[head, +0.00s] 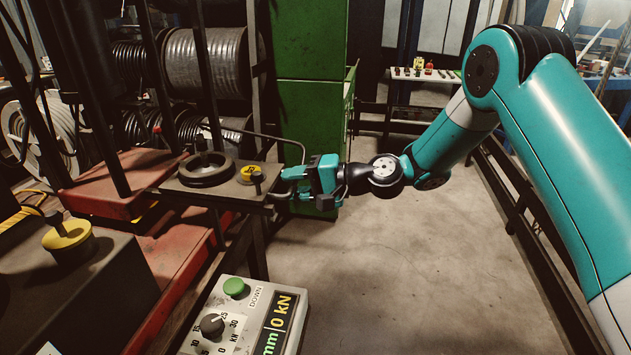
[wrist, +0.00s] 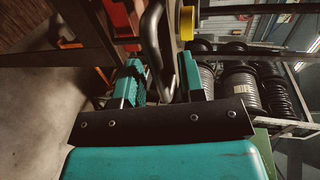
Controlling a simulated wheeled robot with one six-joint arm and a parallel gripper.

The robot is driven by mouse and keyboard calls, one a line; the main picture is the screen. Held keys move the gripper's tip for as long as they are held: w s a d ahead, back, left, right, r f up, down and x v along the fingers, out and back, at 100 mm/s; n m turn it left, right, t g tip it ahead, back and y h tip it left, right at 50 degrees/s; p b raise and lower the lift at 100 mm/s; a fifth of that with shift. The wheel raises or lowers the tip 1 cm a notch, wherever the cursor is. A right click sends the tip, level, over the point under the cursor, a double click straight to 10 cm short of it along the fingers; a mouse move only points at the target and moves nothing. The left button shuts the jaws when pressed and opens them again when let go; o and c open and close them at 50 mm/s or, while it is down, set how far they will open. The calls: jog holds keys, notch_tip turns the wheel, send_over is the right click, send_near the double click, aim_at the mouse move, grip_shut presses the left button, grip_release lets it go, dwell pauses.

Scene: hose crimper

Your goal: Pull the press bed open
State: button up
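The press bed (head: 225,193) is a dark flat plate that juts out to the right of the red press frame in the head view. A thick dark ring (head: 206,172) lies on it. A bent metal handle (wrist: 152,38) shows in the wrist view, at the bed's right end. My gripper (head: 284,181) is at that end of the bed. In the wrist view its two teal fingers (wrist: 160,78) stand apart, with the handle between them and a gap on the right side. Contact with the left finger is unclear.
A control box (head: 247,315) with a green button is in front. A green cabinet (head: 310,95) stands behind. The floor (head: 400,260) right of the bed is clear.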

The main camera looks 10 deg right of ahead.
jog(key=b+v, duration=0.4)
jog(key=v, duration=1.3)
jog(key=s+a+r+n+g+h, duration=0.1)
jog(key=s+a+n+g+h, duration=0.25)
jog(key=s, duration=0.55)
jog(key=s+a+r+n+g+h, duration=0.15)
jog(key=s+a+n+h, duration=0.3)
jog(key=s, duration=0.45)
jog(key=s+d+f+n+h, duration=0.1)
jog(key=s+d+n+h, duration=0.1)
jog(key=s, duration=0.7)
jog(key=shift+d+f+n, duration=0.25)
jog(key=shift+d+n, duration=0.15)
jog(key=shift+n, duration=0.1)
